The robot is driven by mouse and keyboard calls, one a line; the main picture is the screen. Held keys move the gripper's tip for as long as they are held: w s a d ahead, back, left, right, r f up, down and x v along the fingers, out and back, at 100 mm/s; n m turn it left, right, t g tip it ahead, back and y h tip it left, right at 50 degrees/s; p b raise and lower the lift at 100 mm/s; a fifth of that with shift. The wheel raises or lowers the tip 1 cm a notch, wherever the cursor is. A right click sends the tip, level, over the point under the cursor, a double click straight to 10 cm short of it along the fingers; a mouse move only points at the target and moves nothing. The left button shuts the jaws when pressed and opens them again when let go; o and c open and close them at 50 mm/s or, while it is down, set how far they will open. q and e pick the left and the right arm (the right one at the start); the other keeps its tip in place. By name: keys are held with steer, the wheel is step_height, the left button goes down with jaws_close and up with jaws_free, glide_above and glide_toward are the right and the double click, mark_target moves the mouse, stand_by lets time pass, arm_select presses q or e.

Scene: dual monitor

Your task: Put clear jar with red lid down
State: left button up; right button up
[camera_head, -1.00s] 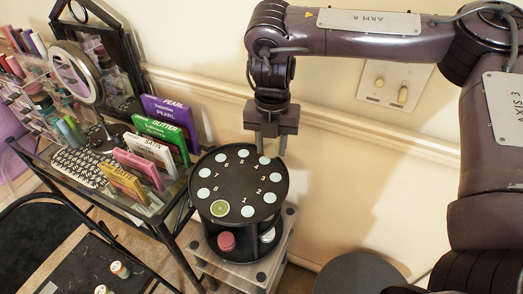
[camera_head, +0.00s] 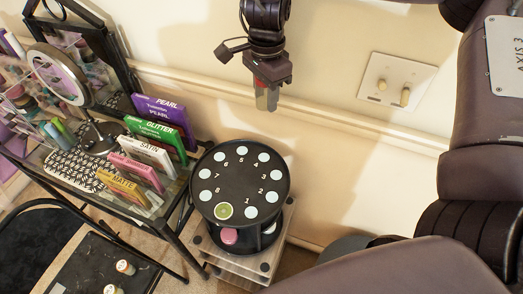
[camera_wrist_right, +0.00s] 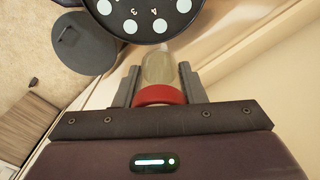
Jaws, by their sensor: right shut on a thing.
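My right gripper (camera_head: 266,100) is shut on a clear jar with a red lid (camera_wrist_right: 158,70). In the head view it hangs in front of the wall, above and behind the round black carousel (camera_head: 240,187). In the right wrist view the jar lies between the two fingers, with its red lid nearest the palm and its clear body pointing away. The jar is clear of the carousel top in the head view. My left gripper is not in view.
The carousel has numbered pale discs, one green disc (camera_head: 223,211) and a pink item (camera_head: 229,236) on its lower level. It stands on a pale cart (camera_head: 210,255). A glass table with several coloured boxes (camera_head: 152,157) and a round mirror (camera_head: 57,75) is at the left. A wall switch plate (camera_head: 396,82) is behind.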

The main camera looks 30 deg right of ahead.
steer(key=shift+n, duration=0.3)
steer(key=b, duration=0.4)
glide_above(265, 157)
step_height(265, 157, down, 15)
steer(key=shift+f, duration=2.4)
steer(key=shift+f, duration=0.15)
steer(key=o, duration=1)
steer(key=shift+c, duration=0.2)
